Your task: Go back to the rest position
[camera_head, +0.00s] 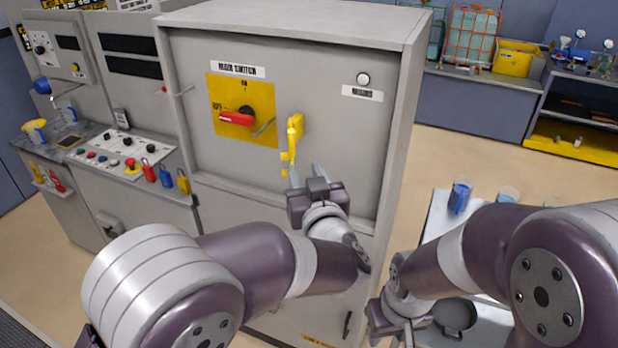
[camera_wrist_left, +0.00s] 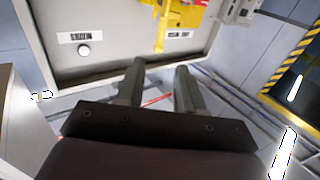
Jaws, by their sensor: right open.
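The grey cabinet (camera_head: 340,80) carries a yellow plate (camera_head: 260,92) with a red switch handle (camera_head: 236,118) that points left toward the OFF mark. A yellow lockout-like piece (camera_head: 295,132) hangs on the cabinet front, right of the plate; it also shows in the left wrist view (camera_wrist_left: 161,30). My left gripper (camera_head: 305,172) is in front of the cabinet, just below this piece. Its two fingers are apart with nothing held between them, as the left wrist view (camera_wrist_left: 159,78) also shows. My right gripper (camera_head: 400,335) is low at the bottom edge, its fingertips partly cut off.
A control panel (camera_head: 125,152) with buttons and hanging padlocks (camera_head: 166,175) is at the left. A light table (camera_head: 440,212) with blue-filled cups (camera_head: 460,195) stands at the right, partly behind my right arm. Shelves (camera_head: 480,98) line the back; open floor (camera_head: 440,150) lies between.

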